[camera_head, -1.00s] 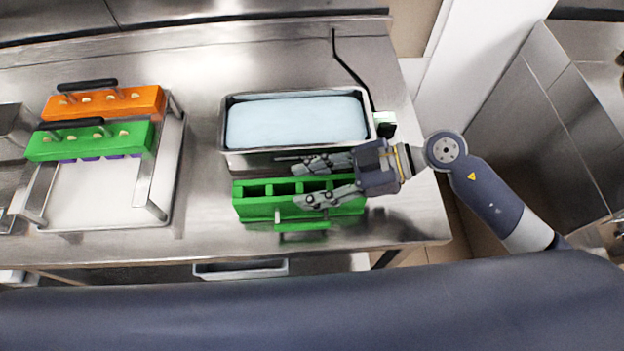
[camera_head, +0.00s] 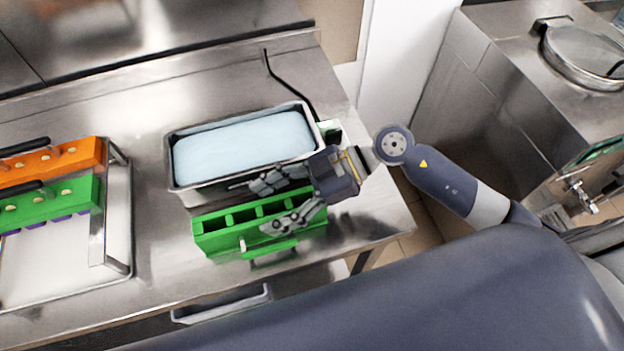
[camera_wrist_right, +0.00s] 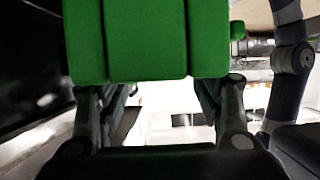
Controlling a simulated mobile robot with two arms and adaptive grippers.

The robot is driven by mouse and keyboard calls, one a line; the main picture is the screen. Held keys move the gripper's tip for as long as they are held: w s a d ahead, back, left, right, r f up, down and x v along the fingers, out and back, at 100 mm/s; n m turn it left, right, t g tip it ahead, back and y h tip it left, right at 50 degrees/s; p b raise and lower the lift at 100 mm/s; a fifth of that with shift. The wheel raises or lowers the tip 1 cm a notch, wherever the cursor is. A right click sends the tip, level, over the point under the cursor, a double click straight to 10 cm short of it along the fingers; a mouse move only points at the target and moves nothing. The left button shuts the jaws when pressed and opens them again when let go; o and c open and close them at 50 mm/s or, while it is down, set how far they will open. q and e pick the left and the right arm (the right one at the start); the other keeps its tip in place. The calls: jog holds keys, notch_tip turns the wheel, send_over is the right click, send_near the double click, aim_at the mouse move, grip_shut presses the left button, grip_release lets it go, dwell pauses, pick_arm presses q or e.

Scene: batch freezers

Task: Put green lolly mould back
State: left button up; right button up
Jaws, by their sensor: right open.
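The green lolly mould (camera_head: 213,238) stands on the steel counter in front of the steel pan, its row of empty slots facing up and a green handle on its front side. My right gripper (camera_head: 262,206) is open, with one finger on the pan side of the mould and the other over its front side. In the right wrist view the mould (camera_wrist_right: 145,40) fills the top between the two spread fingers (camera_wrist_right: 163,108); contact is unclear. My left gripper is not in view.
At left a tray (camera_head: 40,290) with a metal rack carries an orange mould (camera_head: 85,152) and another green mould (camera_head: 80,196). A black cable (camera_head: 290,83) runs behind the pan. Counter between tray and pan is bare.

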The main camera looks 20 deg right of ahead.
jog(key=b+v, duration=0.2)
jog(key=v, duration=0.8)
jog(key=shift+f+b, duration=0.1)
jog(key=shift+b, duration=0.3)
jog(key=shift+v, duration=0.8)
